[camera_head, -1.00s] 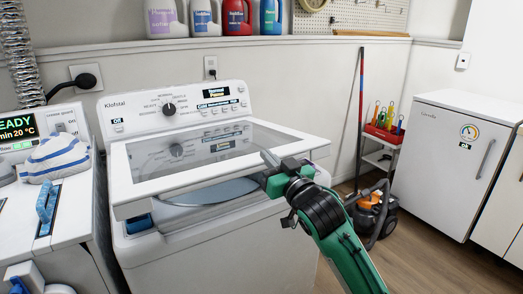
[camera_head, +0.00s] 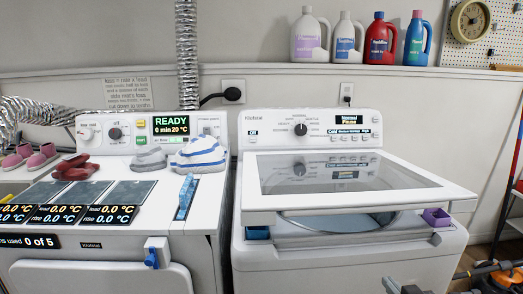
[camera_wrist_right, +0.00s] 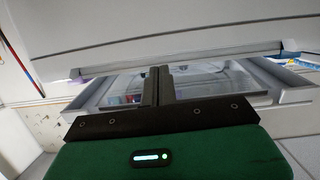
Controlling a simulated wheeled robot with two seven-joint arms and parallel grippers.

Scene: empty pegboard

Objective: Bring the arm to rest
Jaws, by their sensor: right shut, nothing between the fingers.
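My right gripper shows in the right wrist view (camera_wrist_right: 159,84). Its two dark fingers are together with nothing between them. In the head view only a small dark piece, likely of my right arm, shows at the bottom edge, in front of the washer. The white top-loading washer (camera_head: 340,262) stands to the right. Its lid with a glass pane (camera_head: 330,173) is tilted slightly up, with a gap at the front over the drum. In the wrist view the fingers point toward the washer's opening, apart from it as far as I can tell. My left gripper is not in view.
A dryer (camera_head: 120,265) stands left of the washer, with red shoes (camera_head: 78,167), a striped cloth item (camera_head: 200,153) and a blue brush (camera_head: 186,197) on top. Several detergent bottles (camera_head: 380,38) stand on the ledge behind. An orange vacuum (camera_head: 503,276) sits on the floor at right.

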